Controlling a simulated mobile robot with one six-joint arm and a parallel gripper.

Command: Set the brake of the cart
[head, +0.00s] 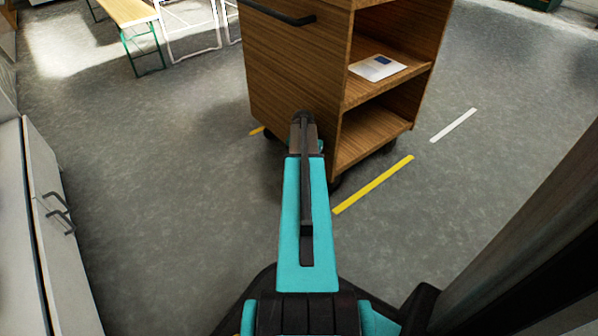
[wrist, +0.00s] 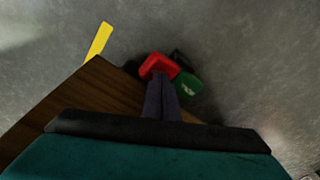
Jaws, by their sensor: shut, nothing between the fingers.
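The wooden cart (head: 285,75) stands ahead of me, with open shelves on its right side and a dark handle (head: 277,13) at the top. In the wrist view the cart's lower edge (wrist: 92,100) is at left. A red pedal (wrist: 157,64) and a green pedal (wrist: 188,87) sit side by side at a dark caster below the cart's corner. My gripper (wrist: 161,78) is shut and empty, its tips overlapping the near edge of the red pedal; I cannot tell whether they touch.
Yellow (head: 373,185) and white (head: 453,125) floor strips lie right of the cart. A white cabinet (head: 62,235) is at left, and a table (head: 127,12) at the back left. Floor left of the cart is clear.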

